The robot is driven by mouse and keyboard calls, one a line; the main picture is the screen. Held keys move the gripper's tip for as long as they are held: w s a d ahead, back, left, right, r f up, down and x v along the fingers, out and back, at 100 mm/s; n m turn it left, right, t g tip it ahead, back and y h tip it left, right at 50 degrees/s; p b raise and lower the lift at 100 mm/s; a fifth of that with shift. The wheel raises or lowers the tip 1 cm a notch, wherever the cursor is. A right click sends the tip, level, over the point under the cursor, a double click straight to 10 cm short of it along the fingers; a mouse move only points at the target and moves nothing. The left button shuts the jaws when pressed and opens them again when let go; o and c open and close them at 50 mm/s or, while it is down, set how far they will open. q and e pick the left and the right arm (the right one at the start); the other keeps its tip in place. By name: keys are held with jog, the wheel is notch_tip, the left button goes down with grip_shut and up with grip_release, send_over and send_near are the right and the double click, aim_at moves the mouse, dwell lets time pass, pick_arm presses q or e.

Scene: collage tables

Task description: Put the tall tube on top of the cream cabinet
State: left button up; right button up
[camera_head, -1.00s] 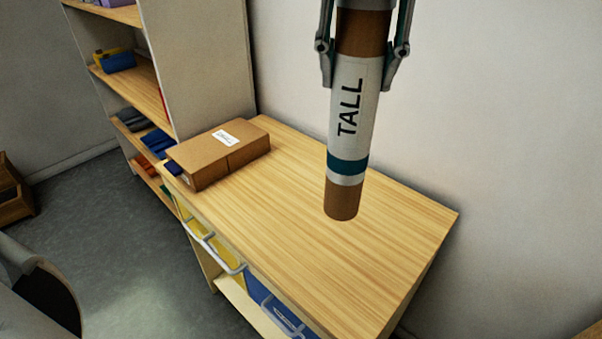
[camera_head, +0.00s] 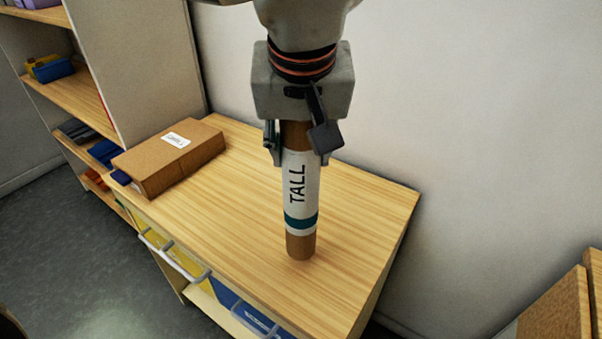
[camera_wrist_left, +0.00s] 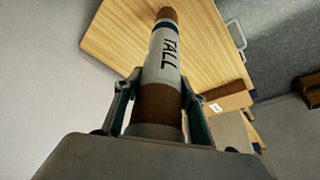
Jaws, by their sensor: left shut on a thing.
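The tall tube (camera_head: 301,205) is brown with a white band reading "TALL" and a teal stripe. My left gripper (camera_head: 298,156) is shut on its upper part and holds it upright over the wooden top of the cabinet (camera_head: 350,225). The tube's lower end is at or just above that top; I cannot tell if it touches. In the left wrist view the tube (camera_wrist_left: 163,60) stands between the fingers (camera_wrist_left: 158,88), its far end towards the wooden top (camera_wrist_left: 115,35). My right gripper is not in view.
A brown cardboard box (camera_head: 170,158) lies on the cabinet top at the back left. Open shelves (camera_head: 75,85) with coloured items stand beyond it. A wall runs behind. Bins with handles (camera_head: 180,255) sit in the cabinet's front. The top around the tube is clear.

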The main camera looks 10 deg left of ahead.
aim_at(301, 175)
pick_arm(q)
jog(key=shift+f, duration=0.6)
notch_tip(301, 175, down, 3)
jog(key=shift+f, duration=0.1)
jog(key=shift+f+b, duration=0.1)
jog(key=shift+b, duration=0.2)
jog(key=o, duration=1.5)
